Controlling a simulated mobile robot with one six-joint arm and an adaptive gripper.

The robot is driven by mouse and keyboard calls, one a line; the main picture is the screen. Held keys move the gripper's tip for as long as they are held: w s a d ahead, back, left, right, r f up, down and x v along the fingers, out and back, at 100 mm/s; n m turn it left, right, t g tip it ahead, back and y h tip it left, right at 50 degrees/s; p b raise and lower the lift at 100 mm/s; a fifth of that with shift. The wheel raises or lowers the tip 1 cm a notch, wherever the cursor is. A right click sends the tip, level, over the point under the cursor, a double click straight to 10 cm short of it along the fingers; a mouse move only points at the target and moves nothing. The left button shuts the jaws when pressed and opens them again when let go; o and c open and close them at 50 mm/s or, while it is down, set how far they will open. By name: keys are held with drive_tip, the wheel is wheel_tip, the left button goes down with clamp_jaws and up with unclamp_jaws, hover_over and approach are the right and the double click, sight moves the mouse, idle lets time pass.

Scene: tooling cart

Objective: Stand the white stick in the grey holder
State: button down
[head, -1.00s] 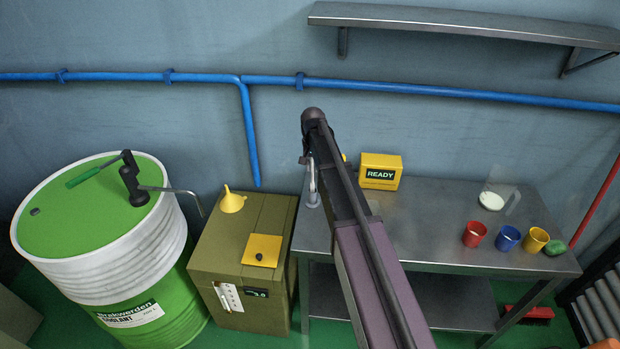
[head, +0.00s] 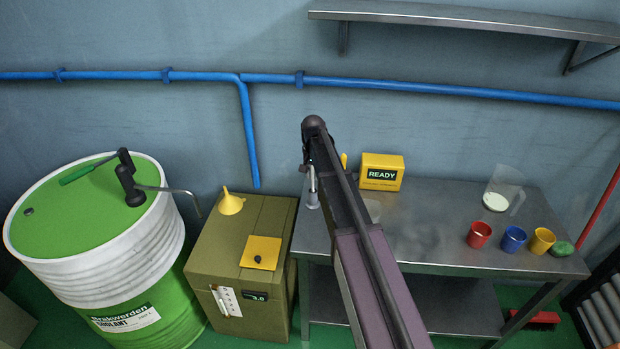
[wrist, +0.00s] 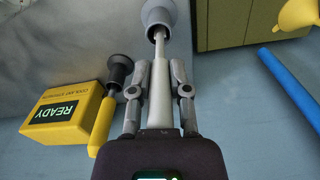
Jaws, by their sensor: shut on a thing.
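The white stick (wrist: 159,108) is between the two fingers of my gripper (wrist: 160,75), which is shut on it. In the wrist view its far, narrower end meets the grey holder (wrist: 157,11); I cannot tell how deep it sits. In the head view the holder (head: 312,203) stands at the table's left end. The stick (head: 311,179) shows above it, close to upright. My arm hides most of the gripper (head: 309,162) there.
A yellow READY box (head: 382,172) stands right of my arm, with a yellow-handled, black-based object (wrist: 105,118) beside it. Red (head: 479,235), blue (head: 513,238) and yellow (head: 541,240) cups stand at the right. An olive cabinet (head: 222,262) adjoins the table's left.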

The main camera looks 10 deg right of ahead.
drive_tip(key=shift+f, duration=0.2)
drive_tip(key=c, duration=0.6)
unclamp_jaws()
drive_tip(key=shift+r, duration=0.15)
wheel_tip(320, 180, up, 12)
drive_tip(key=p, duration=1.2)
idle(0.4)
drive_tip(key=shift+s, duration=0.1)
